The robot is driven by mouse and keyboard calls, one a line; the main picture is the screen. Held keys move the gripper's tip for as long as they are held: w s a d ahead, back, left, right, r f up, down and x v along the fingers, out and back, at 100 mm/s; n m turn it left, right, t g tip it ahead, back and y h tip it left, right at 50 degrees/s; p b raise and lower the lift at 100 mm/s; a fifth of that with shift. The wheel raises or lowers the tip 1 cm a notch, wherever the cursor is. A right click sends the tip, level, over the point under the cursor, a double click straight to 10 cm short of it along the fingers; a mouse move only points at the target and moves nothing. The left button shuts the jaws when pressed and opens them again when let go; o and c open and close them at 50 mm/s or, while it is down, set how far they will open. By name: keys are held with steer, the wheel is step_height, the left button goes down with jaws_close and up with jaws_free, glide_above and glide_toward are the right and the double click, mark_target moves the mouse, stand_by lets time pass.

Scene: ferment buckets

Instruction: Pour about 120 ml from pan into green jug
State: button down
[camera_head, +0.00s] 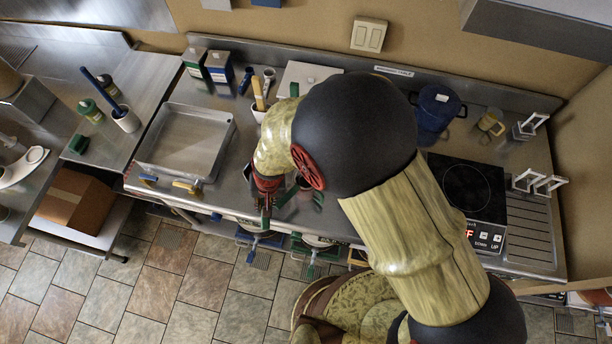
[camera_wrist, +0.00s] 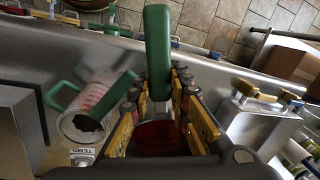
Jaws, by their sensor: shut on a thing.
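My gripper (camera_wrist: 157,105) is shut on a long green handle (camera_wrist: 158,45) that rises between its yellow-padded fingers. I take this to be the pan's handle; red-brown liquid (camera_wrist: 160,138) shows in a round vessel behind the fingers, its rim mostly hidden. I cannot tell whether the pan is tilted. A clear jug with red markings and green handle parts (camera_wrist: 88,113) stands to the left in the wrist view, apart from the fingers. In the head view my gripper (camera_head: 264,194) is over the counter's front part; my arm hides much around it.
A steel basin (camera_head: 187,142) lies left of my gripper. A blue pot (camera_head: 436,106) and black hob (camera_head: 466,188) are at the right.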

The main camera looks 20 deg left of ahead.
steer(key=shift+t+h, duration=0.4)
steer(key=shift+h, duration=0.5)
steer(key=shift+s+a+f+p, duration=0.1)
steer(key=shift+a+f+p, duration=0.35)
steer(key=shift+p, duration=1.2)
steer(key=shift+s+a+f+p, duration=0.2)
steer(key=shift+f+p, duration=0.6)
steer(key=shift+p, duration=0.8)
steer(key=shift+s+a+f+p, duration=0.1)
steer(key=shift+a+f+p, duration=0.35)
steer(key=shift+p, duration=1.2)
steer(key=shift+d+f, duration=0.1)
steer(key=shift+f, duration=0.2)
